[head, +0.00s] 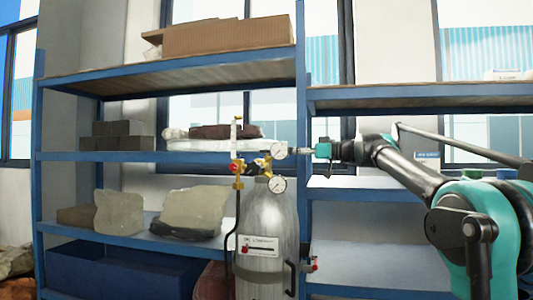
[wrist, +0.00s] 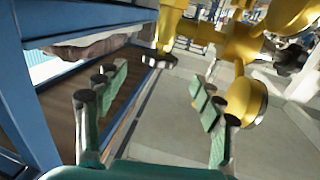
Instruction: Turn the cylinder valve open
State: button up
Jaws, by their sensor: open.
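The silver gas cylinder (head: 268,222) stands upright in front of the shelf rack in the head view. On its top sits the brass valve and regulator assembly (head: 240,168), with two round gauges (head: 277,184). In the wrist view the brass body (wrist: 225,45) fills the upper right, and a dark knob (wrist: 160,60) on a brass stem shows ahead between the finger lines. My gripper (wrist: 160,82) is open and empty, with its green-padded fingers apart. A round brass part (wrist: 243,100) is beside the right finger. In the head view my gripper (head: 300,151) is right of the upper gauge; its fingertips are hard to make out.
Blue shelving (head: 302,110) stands close behind the cylinder. The shelves hold a cardboard box (head: 228,37), grey blocks (head: 118,136) and wrapped pale bundles (head: 192,212). In the wrist view a blue shelf post (wrist: 35,95) is close on the left; open grey floor (wrist: 280,145) is at right.

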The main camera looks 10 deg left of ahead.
aim_at(266, 151)
jog(key=a, duration=0.2)
jog(key=w+a, duration=0.1)
jog(key=a, duration=0.5)
jog(key=shift+w+a, duration=0.2)
jog(key=shift+w, duration=0.1)
jog(key=shift+c, duration=0.5)
jog(key=c, duration=1.1)
jog(key=shift+n+g, duration=0.4)
jog(key=shift+g, duration=0.2)
jog(key=n+g, duration=0.3)
jog(key=g, duration=0.1)
jog(key=shift+g, duration=0.4)
jog(key=shift+n+g, duration=0.9)
jog(key=shift+g, duration=0.4)
jog(key=shift+s+n+g+h, duration=0.1)
jog(key=shift+n+g+h, duration=0.3)
jog(key=shift+g, duration=0.2)
jog(key=o, duration=1.2)
